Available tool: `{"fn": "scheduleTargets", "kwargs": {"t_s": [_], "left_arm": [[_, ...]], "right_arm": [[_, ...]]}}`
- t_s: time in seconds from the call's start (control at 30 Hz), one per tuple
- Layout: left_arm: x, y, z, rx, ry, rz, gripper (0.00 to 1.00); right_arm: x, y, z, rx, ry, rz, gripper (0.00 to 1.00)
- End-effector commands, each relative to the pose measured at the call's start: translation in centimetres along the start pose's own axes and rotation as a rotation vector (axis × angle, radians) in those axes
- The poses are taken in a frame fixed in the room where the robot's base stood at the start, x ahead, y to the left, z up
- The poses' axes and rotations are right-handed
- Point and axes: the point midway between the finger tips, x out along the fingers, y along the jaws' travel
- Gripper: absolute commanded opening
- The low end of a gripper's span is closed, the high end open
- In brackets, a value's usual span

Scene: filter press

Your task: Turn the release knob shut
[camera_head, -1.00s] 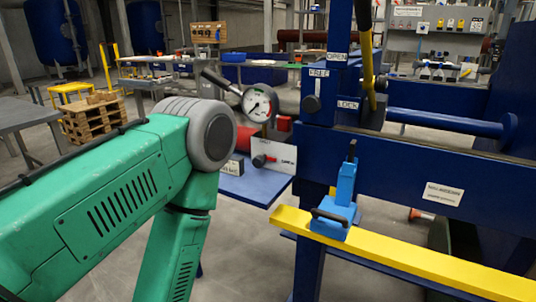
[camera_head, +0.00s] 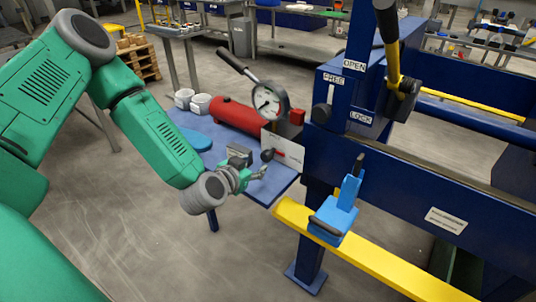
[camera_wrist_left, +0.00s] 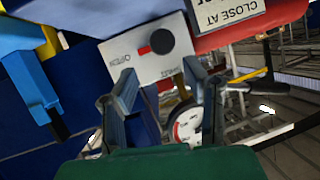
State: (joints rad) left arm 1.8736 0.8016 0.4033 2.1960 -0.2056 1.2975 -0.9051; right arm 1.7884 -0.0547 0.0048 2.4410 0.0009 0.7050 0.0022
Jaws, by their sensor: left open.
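The release knob (camera_head: 267,155) is a round black knob with a red pointer on a white plate (camera_head: 285,150) at the right end of the blue side table. In the left wrist view the knob (camera_wrist_left: 161,41) is just beyond the fingers, its red mark to the left. The white plate (camera_wrist_left: 133,60) appears upside down there, its labels partly hidden by the fingers. My left gripper (camera_head: 254,172) is open and empty, in front of the plate and close to the knob. Its two fingers (camera_wrist_left: 160,88) are spread in the wrist view. My right gripper is not in view.
A pressure gauge (camera_head: 267,100), a red cylinder (camera_head: 236,117) and white mugs (camera_head: 200,104) are on or above the blue table (camera_head: 265,190). The blue press frame (camera_head: 390,170) stands right, with a blue clamp (camera_head: 335,215) on a yellow bar (camera_head: 385,268).

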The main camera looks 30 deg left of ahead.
Motion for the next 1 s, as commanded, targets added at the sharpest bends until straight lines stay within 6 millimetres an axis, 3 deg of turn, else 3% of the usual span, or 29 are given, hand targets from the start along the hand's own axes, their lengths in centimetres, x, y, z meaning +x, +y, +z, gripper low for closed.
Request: {"fn": "scheduleTargets", "kwargs": {"t_s": [0.2, 0.4, 0.6, 0.9, 0.93, 1.0], "left_arm": [[4.8, -0.3, 0.3, -0.003, -0.001, -0.001, 0.41], [8.3, -0.2, 0.2, -0.002, -0.001, 0.0, 0.41], [9.9, -0.1, 0.2, -0.002, -0.001, 0.002, 0.41], [10.2, 0.0, 0.1, -0.002, -0.002, 0.002, 0.41], [10.2, 0.0, 0.1, -0.002, -0.002, 0.002, 0.37], [10.2, -0.1, 0.2, -0.003, -0.002, 0.003, 0.13]], "right_arm": [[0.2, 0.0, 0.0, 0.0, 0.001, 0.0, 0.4], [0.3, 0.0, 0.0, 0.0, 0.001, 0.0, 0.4], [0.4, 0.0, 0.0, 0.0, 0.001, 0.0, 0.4], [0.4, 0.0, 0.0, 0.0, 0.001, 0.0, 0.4], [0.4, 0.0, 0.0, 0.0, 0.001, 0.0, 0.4], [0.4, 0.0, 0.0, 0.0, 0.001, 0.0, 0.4]]}}
